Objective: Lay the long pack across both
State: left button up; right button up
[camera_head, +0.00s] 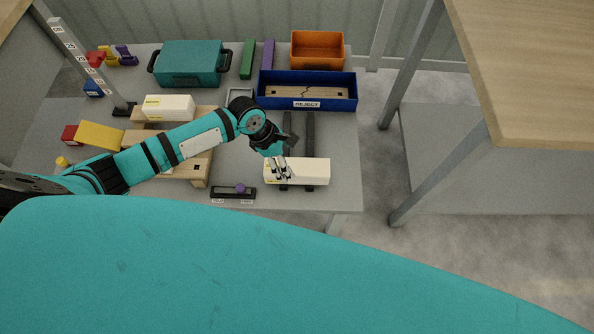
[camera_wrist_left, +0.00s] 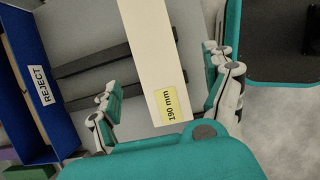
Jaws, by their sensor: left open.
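The long white pack (camera_head: 305,172), with a yellow label reading 190 mm in the left wrist view (camera_wrist_left: 156,50), lies crosswise over two dark parallel bars, the left bar (camera_head: 288,130) and the right bar (camera_head: 310,132). The ends of both bars show just past its near side. Whether it rests fully on both is hard to tell. My left gripper (camera_head: 279,167) is at the pack's left end. In the left wrist view its open fingers (camera_wrist_left: 165,103) stand on either side of the pack, with a clear gap on the left side. My right gripper is not in view.
A blue REJECT tray (camera_head: 354,92) stands behind the bars, with an orange bin (camera_head: 318,34) beyond. A teal case (camera_head: 188,62) is at the back left. Another white pack (camera_head: 168,113) sits on a wooden stand. A small dark holder (camera_head: 233,195) lies near the front edge.

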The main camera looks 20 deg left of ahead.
aim_at(294, 166)
pick_arm(q)
jog(key=x, duration=0.2)
jog(key=shift+w+d+f, duration=0.1)
jog(key=shift+d+f, duration=0.05)
jog(key=shift+f, duration=0.2)
jog(key=x, duration=0.2)
jog(key=b+x, duration=0.1)
jog(key=x, duration=0.2)
jog(key=shift+w+a+f+b, duration=0.15)
jog(key=shift+a+f+b, duration=0.05)
jog(key=shift+b, duration=0.1)
jog(key=c, duration=1.5)
jog(key=shift+r, duration=0.1)
jog(key=shift+c, duration=0.9)
